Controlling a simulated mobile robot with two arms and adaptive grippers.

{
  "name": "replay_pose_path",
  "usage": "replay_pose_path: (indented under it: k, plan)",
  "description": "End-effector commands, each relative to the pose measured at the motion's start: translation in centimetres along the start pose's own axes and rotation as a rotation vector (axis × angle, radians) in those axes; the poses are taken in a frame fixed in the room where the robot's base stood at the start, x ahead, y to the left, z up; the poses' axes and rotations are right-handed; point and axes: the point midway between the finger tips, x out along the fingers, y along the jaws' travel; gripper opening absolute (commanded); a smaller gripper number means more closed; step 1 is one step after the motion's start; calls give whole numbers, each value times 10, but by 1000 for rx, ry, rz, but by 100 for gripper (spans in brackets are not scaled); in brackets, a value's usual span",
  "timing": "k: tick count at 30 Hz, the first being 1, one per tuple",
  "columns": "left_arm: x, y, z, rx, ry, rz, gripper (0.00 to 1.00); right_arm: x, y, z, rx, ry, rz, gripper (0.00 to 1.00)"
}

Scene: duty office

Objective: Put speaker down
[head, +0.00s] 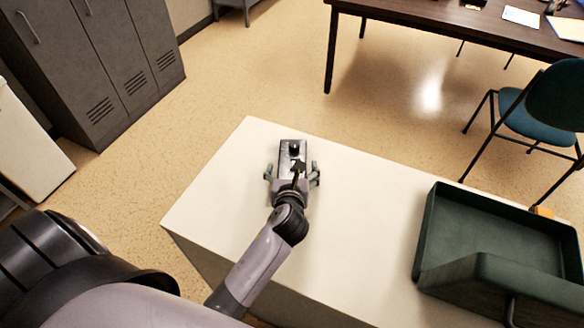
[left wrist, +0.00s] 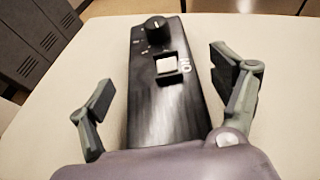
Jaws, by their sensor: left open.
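The speaker (head: 285,158) is a narrow dark box with a round black knob at its far end. It rests on the white tabletop (head: 345,200), near the far left part. In the left wrist view the speaker (left wrist: 160,112) also shows a light switch and "ON" lettering. My left gripper (head: 292,172) is low over the table at the speaker's near end. Its two fingers stand open, one on each side of the speaker, with visible gaps between pads and box. The speaker's near end is hidden by the gripper body. My right gripper is not in view.
A dark green tray (head: 428,225) sits on the table's right side. The tabletop between tray and speaker is clear. Grey lockers (head: 110,60) stand at the left; a brown desk (head: 430,28) and a teal chair (head: 535,120) are beyond the table.

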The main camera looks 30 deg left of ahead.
Motion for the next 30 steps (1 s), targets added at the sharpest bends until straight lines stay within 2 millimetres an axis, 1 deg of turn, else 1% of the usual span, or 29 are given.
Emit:
replay_pose_path:
  k: [9,12,15,18,21,30]
  plan:
    - [-68,0,0,-2,2,-1,85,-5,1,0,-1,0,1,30]
    - [-86,0,0,-2,2,0,85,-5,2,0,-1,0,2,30]
    - [-99,0,0,-1,1,-1,85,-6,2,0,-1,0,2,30]
    - [-107,0,0,-1,1,1,85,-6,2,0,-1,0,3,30]
    - [-111,0,1,-2,0,0,85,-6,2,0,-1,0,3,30]
    - [-111,0,1,-2,-1,1,85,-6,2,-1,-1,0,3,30]
